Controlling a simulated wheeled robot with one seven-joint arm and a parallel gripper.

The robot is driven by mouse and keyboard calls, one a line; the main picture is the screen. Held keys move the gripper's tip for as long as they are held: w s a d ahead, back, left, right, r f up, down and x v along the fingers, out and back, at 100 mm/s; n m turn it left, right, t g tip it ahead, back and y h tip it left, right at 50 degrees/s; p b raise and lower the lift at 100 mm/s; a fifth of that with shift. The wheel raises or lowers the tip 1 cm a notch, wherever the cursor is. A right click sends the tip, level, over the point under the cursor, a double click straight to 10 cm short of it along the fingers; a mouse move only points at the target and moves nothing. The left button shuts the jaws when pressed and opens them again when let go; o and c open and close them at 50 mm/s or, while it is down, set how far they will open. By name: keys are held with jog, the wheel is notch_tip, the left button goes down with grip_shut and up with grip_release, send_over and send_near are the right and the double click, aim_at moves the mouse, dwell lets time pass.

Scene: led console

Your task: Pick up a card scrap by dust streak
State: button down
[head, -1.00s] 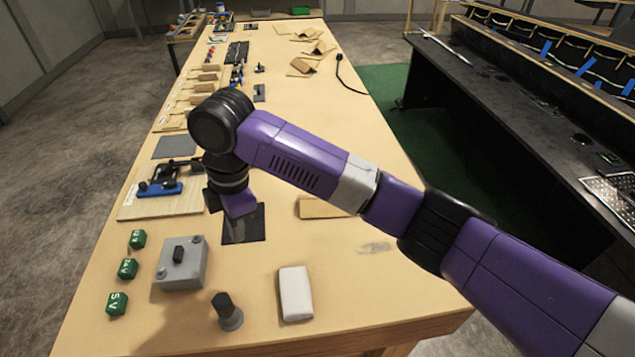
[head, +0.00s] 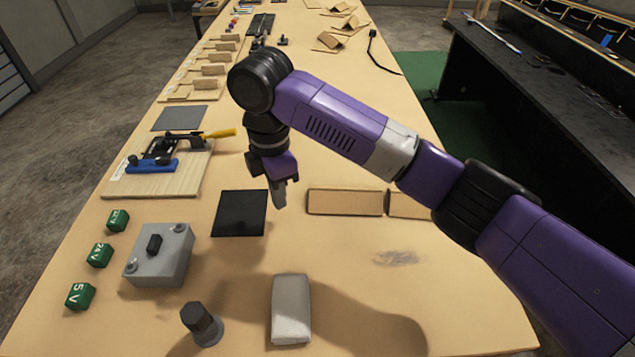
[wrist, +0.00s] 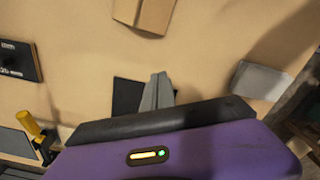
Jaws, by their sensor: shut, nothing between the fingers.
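Two flat tan card pieces lie end to end right of my gripper in the head view: a left one (head: 345,203) and a right one (head: 408,206), partly hidden by my arm. A card piece (wrist: 145,12) also shows at the top of the wrist view. The dust streak (head: 397,258) is a faint grey smear on the bench, nearer than the card pieces. My gripper (head: 279,195) points down, shut and empty, above the bench by the right edge of a black mat (head: 239,214). Its fingertips (wrist: 158,80) are together in the wrist view.
A pale block (head: 291,309), a dark knob (head: 203,325), a grey switch box (head: 160,255) and green cubes (head: 99,255) stand in front. A wooden board (head: 182,179) with a blue clamp and a yellow handle (head: 218,133) is at left. Bench space around the dust streak is clear.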

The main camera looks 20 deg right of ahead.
jog(key=p, duration=0.2)
send_near(329, 188)
jog(key=f, duration=0.5)
jog(key=shift+s+a+f, duration=0.2)
jog(key=shift+f, duration=0.05)
jog(key=shift+d+f+p, duration=0.2)
jog(key=shift+p, duration=0.25)
jog(key=shift+f, duration=0.8)
